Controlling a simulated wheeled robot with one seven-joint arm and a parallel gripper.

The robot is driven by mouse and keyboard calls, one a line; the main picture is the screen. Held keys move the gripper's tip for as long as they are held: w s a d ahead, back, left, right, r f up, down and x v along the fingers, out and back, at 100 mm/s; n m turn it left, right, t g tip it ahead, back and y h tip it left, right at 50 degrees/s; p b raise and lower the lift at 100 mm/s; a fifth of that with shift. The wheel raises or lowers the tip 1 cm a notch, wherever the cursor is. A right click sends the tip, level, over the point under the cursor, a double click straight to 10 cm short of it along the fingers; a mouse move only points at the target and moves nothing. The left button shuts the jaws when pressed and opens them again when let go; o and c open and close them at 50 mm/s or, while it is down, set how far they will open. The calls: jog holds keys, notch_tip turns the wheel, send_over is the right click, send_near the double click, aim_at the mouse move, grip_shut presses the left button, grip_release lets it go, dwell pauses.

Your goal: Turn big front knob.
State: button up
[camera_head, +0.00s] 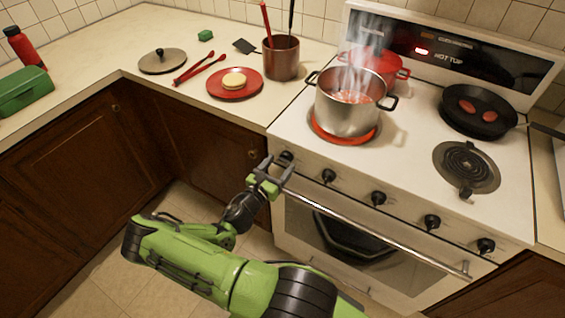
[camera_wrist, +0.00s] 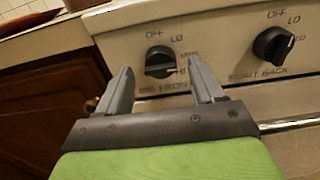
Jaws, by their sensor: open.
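The big front knob (camera_wrist: 160,60) is the dark knob at the left end of the stove's front panel, labelled OFF above and LO beside it. It also shows in the head view (camera_head: 286,156), partly behind my gripper. My gripper (camera_head: 272,169) is open in front of it. In the wrist view, the fingers stand on either side of the knob with nothing held between them. Whether they touch it is unclear. The front left burner (camera_head: 318,133) glows red under a steaming metal pot (camera_head: 350,103).
A second knob (camera_wrist: 273,44) sits right of the first, and more line the panel. The oven door handle (camera_head: 375,234) runs just below. A red pot (camera_head: 385,66) and a black pan (camera_head: 478,111) stand on the stove. The counter edge lies left.

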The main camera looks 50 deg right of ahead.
aim_at(286, 158)
jog(key=shift+w+d, duration=0.1)
jog(key=shift+d, duration=1.1)
jog(key=c, duration=1)
jog(key=shift+r+n+p, duration=0.1)
jog(key=shift+n+p, duration=0.4)
jog(key=o, duration=1)
